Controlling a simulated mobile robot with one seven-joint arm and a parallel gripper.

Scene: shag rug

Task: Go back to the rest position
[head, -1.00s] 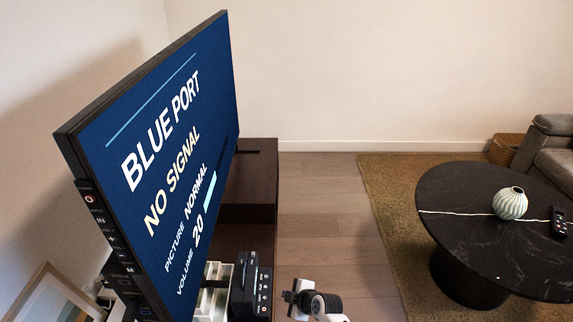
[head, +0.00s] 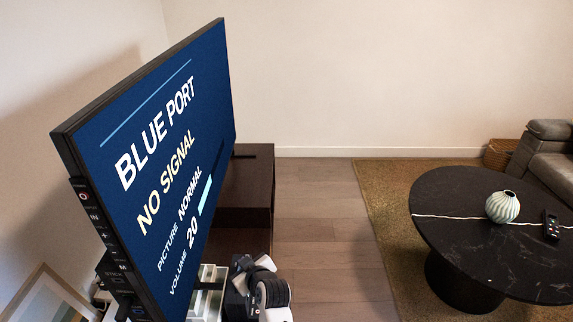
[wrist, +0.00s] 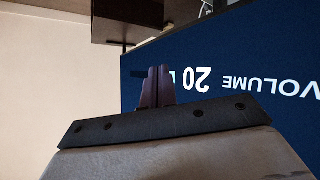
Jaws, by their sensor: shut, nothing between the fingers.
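My gripper (wrist: 157,86) shows in the wrist view with its two dark reddish fingers together and nothing between them. Behind the fingers is the blue screen of the television (wrist: 225,80), upside down in this view; the gap between them cannot be told. In the head view, part of my arm, white with black rings, is at the bottom centre, close to the right of the television (head: 150,150). The fingers cannot be made out there.
A dark low cabinet (head: 246,190) stands behind the television. A white rack (head: 207,292) is below the screen, partly hidden. A black round table (head: 470,245) with a striped vase (head: 502,207) and a remote (head: 551,226) is at right. Bare wooden floor (head: 318,225) lies between.

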